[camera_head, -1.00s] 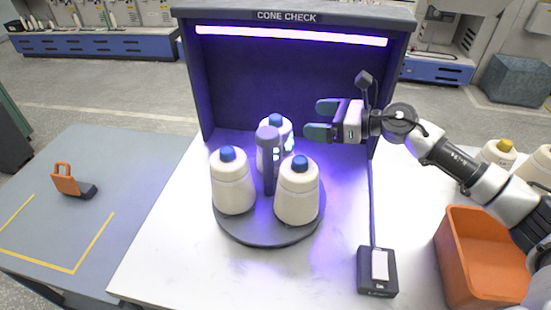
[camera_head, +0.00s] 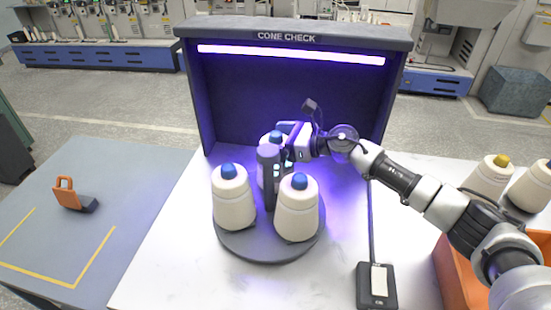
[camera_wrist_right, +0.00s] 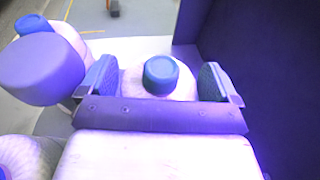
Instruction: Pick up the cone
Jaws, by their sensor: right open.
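Three cream cones with blue tops stand on a dark round turntable (camera_head: 262,248) around a grey centre post (camera_head: 268,180). They are a left cone (camera_head: 233,203), a front right cone (camera_head: 297,214) and a back cone (camera_head: 264,176), partly hidden by the post and my gripper. My right gripper (camera_head: 284,140) is at the back cone's top. In the right wrist view, my open fingers (camera_wrist_right: 158,80) stand on either side of the back cone's blue top (camera_wrist_right: 161,75), with gaps visible. My left gripper is not in view.
The lit CONE CHECK booth (camera_head: 290,90) encloses the back. A switch box (camera_head: 377,285) with a cable lies at right. An orange bin (camera_head: 455,270) and cones with a yellow top (camera_head: 495,170) stand further right. An orange-handled tool (camera_head: 70,195) lies on the left table.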

